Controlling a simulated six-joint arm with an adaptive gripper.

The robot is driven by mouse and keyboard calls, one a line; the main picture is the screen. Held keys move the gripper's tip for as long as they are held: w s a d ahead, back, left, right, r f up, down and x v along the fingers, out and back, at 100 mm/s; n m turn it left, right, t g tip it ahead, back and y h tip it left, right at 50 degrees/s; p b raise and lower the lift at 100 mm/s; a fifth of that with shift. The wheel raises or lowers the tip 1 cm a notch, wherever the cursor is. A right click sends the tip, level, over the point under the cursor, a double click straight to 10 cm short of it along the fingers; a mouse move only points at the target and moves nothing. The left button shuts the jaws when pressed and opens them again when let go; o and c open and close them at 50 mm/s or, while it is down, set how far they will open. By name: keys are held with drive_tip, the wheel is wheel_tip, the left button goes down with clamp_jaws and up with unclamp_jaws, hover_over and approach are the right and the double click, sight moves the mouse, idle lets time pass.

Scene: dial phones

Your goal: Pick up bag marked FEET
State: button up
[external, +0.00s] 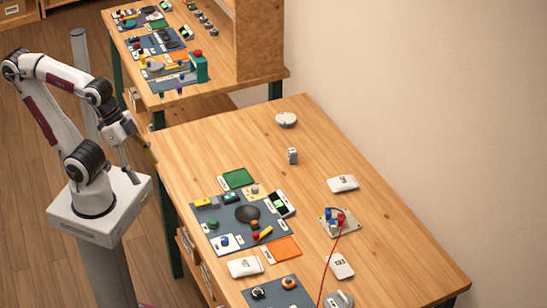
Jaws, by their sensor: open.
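Three small white bags with dark print lie on the near table: one at the right (342,184), one at the lower right (340,266) and one at the front left (245,267). The print is too small to read, so I cannot tell which bag is marked FEET. My gripper (140,166) is open and empty, pointing down by the table's left edge, well away from all three bags.
A dark mat (210,205) with several small parts and a phone-like device (281,204) lies between my arm and the right-hand bags. A board with coloured terminals (337,222) and a red wire stands between those bags. The table's far left part is clear.

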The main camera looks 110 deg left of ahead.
drive_tip(key=w+d+f+n+t+h, duration=0.15)
drive_tip(key=w+d, duration=0.25)
drive_tip(key=w, duration=0.4)
drive_tip(key=w+d+f+n+t, duration=0.1)
drive_tip(key=w+d+f, duration=0.25)
drive_tip(key=w, duration=0.45)
drive_tip(key=w+d+f+n+t, duration=0.1)
drive_tip(key=w+d+f, duration=0.1)
drive_tip(key=w+d, duration=0.45)
drive_tip(key=n+t+y, duration=0.1)
drive_tip(key=n+y, duration=0.3)
drive_tip(key=y, duration=0.2)
hover_over(236, 265)
drive_tip(key=d, duration=0.7)
drive_tip(key=f, duration=1.5)
drive_tip(key=shift+s+a+f, duration=0.1)
drive_tip(key=shift+s+a, duration=0.05)
drive_tip(key=shift+s, duration=0.25)
drive_tip(key=s+a+f+y, duration=0.1)
drive_tip(key=f, duration=0.1)
drive_tip(key=s+a+f+y, duration=0.1)
drive_tip(key=a+y, duration=0.1)
drive_tip(key=shift+s+f+y, duration=0.15)
drive_tip(key=shift+f+y, duration=0.1)
drive_tip(key=shift+f, duration=0.1)
drive_tip(key=shift+s+a+f+t+y, duration=0.15)
drive_tip(key=shift+s+a+t+y, duration=0.15)
drive_tip(key=shift+y, duration=0.1)
drive_tip(key=shift+x, duration=1.35)
